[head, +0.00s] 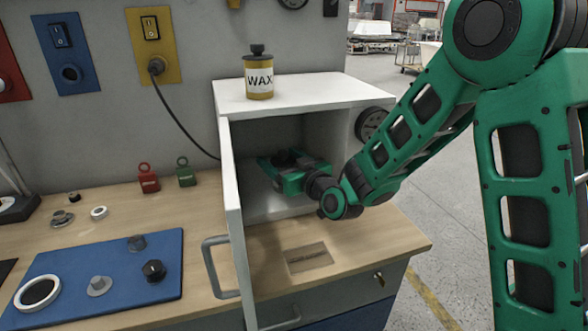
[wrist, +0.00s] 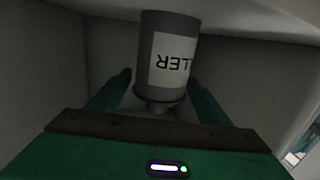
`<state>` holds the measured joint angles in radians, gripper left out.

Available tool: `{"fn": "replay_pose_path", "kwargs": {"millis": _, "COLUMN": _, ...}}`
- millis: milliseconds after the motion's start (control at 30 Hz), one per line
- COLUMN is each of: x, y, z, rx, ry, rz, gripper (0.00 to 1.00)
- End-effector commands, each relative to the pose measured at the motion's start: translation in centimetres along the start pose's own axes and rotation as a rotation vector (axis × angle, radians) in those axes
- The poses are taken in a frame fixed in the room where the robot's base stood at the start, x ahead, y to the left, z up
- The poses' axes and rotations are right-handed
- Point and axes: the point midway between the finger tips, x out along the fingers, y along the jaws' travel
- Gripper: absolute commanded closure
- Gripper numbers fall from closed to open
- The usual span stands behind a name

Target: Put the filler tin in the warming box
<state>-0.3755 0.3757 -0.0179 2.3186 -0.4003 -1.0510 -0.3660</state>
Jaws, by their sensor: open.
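The white warming box (head: 335,92) stands on the bench with its door (head: 233,225) swung open toward me. My gripper (head: 282,165) is inside the box, reaching in through the open front. In the wrist view, the grey filler tin (wrist: 182,35), with a pale label reading "LLER" upside down, is inside the box. Its knobbed lid end lies toward my gripper (wrist: 158,88), between the two green fingers. The fingers are open, with gaps visible beside the lid. In the head view I cannot make out the tin clearly; my gripper hides that area.
A WAX tin (head: 259,80) stands on top of the box. The open door and its handle (head: 214,268) border the gripper's left side. A cable hangs behind.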

Motion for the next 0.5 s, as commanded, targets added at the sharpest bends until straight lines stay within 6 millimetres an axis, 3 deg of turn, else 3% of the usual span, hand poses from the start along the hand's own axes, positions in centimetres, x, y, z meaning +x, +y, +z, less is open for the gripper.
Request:
{"fn": "replay_pose_path", "kwargs": {"millis": 233, "x": -5.2, "y": 0.2, "z": 0.1, "rx": 0.004, "ry": -0.002, "rz": 0.004, "gripper": 0.28}}
{"fn": "replay_pose_path", "kwargs": {"millis": 500, "x": -8.4, "y": 0.1, "z": 0.1, "rx": 0.003, "ry": -0.003, "rz": 0.002, "gripper": 0.28}}
